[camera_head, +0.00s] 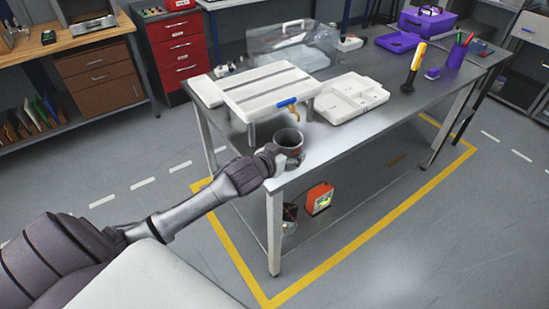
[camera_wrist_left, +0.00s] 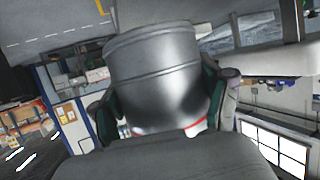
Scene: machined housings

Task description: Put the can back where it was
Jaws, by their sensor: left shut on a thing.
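The can (camera_head: 288,138) is a small cylinder, dark grey and open at the top, with some red on its side. It is at the near left corner of the metal workbench (camera_head: 330,150). My left gripper (camera_head: 283,158) comes in from the left and is shut on the can. In the left wrist view the can (camera_wrist_left: 155,75) is a large grey metal cylinder between the two fingers of my left gripper (camera_wrist_left: 170,105). I cannot tell whether its base touches the bench. My right gripper is in neither view.
A white raised platform (camera_head: 268,90) stands behind the can, with a blue-handled tool (camera_head: 287,103) at its edge. A white compartment tray (camera_head: 350,97) is to the right. The bench's front right is clear.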

